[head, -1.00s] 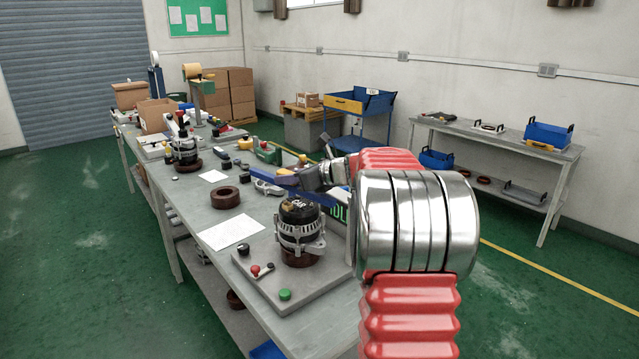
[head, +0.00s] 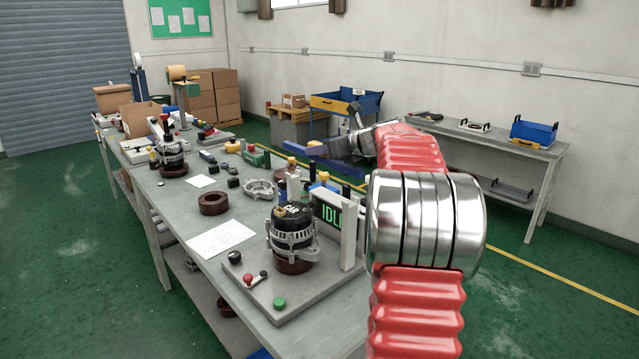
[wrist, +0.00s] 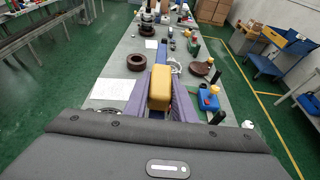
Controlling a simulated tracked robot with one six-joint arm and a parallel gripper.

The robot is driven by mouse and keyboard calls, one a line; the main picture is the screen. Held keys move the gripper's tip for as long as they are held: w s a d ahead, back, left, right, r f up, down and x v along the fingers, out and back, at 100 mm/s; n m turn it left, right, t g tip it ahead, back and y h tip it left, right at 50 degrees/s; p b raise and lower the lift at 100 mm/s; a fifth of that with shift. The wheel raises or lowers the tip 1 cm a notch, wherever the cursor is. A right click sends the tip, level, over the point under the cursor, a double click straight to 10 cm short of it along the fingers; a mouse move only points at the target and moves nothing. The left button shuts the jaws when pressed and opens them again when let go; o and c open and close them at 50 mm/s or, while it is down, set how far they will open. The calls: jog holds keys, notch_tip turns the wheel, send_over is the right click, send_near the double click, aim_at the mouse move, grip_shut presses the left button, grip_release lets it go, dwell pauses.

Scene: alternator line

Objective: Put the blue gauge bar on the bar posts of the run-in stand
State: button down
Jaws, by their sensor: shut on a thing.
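The blue gauge bar (head: 320,149) is held in the air by my gripper (head: 345,145), beyond and above the run-in stand (head: 301,291). In the wrist view a yellow block (wrist: 160,88) sits between the jaws, with a blue length (wrist: 161,52) of the bar ahead of it. The stand has a grey base, an alternator (head: 291,236), a green-lit IDLE display (head: 328,214) and pale upright posts (head: 349,232) behind. The bar is apart from the posts. I cannot pick out the stand in the wrist view.
A brown ring (head: 213,203) and a white sheet (head: 221,240) lie on the bench left of the stand. Several small parts, including a metal housing (head: 259,189), crowd the bench behind it. A blue cart (head: 345,103) and a side table (head: 470,135) stand farther off.

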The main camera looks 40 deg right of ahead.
jog(key=shift+f, duration=2.3)
jog(key=shift+f, duration=1.9)
jog(key=c, duration=1.5)
grip_release()
jog(key=shift+f, duration=0.15)
